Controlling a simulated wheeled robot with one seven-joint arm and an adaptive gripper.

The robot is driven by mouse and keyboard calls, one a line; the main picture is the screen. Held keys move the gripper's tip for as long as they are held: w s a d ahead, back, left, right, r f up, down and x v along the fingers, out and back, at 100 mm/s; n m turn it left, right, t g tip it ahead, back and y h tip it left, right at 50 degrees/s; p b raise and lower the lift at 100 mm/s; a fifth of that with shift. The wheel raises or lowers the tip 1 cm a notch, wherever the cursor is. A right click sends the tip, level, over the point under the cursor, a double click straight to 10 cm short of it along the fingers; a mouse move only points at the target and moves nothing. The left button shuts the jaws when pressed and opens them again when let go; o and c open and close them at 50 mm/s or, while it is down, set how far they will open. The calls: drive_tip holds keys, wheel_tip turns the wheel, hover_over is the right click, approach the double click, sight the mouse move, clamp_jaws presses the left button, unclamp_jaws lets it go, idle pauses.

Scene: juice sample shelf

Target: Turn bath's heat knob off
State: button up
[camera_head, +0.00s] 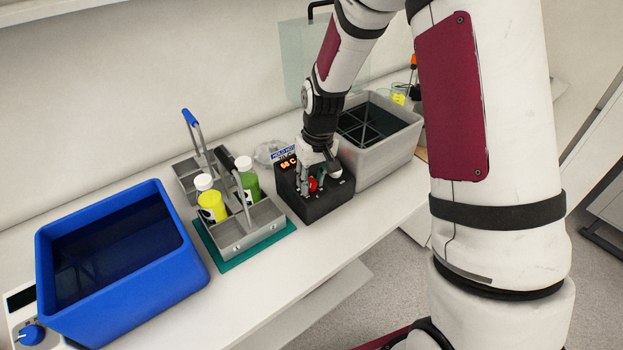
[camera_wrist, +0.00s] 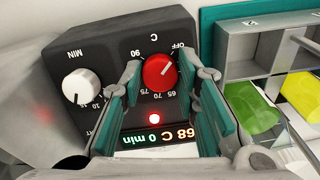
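The dark control box (camera_head: 322,204) stands on the bench at the front left of the grey bath (camera_head: 385,160). In the wrist view its red heat knob (camera_wrist: 160,73), marked C, has a pale line slanting between lower left and upper right, with OFF at the upper right. I cannot tell which end is the pointer. The display (camera_wrist: 158,137) reads 68 C and 0 min, and a red lamp (camera_wrist: 154,118) is lit. My gripper (camera_wrist: 161,72) is open, with its teal-padded fingers on either side of the red knob. Contact is not clear. It also shows over the box in the head view (camera_head: 313,182).
A white MIN knob (camera_wrist: 81,87) sits beside the red knob. Bottle carriers (camera_head: 240,235) with yellow and green bottles stand close left of the box, partly on a teal mat. A blue tub (camera_head: 190,262) is further left. Bare bench lies in front.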

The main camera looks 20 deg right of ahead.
drive_tip(key=shift+o, duration=1.4)
drive_tip(key=shift+r, duration=0.1)
wheel_tip(320, 180, up, 12)
drive_tip(key=s, duration=0.1)
drive_tip(key=shift+s+d, duration=0.15)
drive_tip(key=shift+d, duration=0.2)
drive_tip(key=s+r+t, duration=0.2)
drive_tip(key=s+r, duration=0.8)
drive_tip(key=r, duration=0.1)
drive_tip(key=s+r+m+t, duration=0.1)
drive_tip(key=s+r, duration=0.3)
drive_tip(key=s, duration=1)
drive_tip(key=shift+a+m+t+h, duration=0.3)
drive_tip(key=shift+a+t, duration=0.05)
drive_tip(key=shift+t, duration=0.35)
drive_tip(key=shift+d+r, duration=0.1)
drive_tip(key=shift+r, duration=0.05)
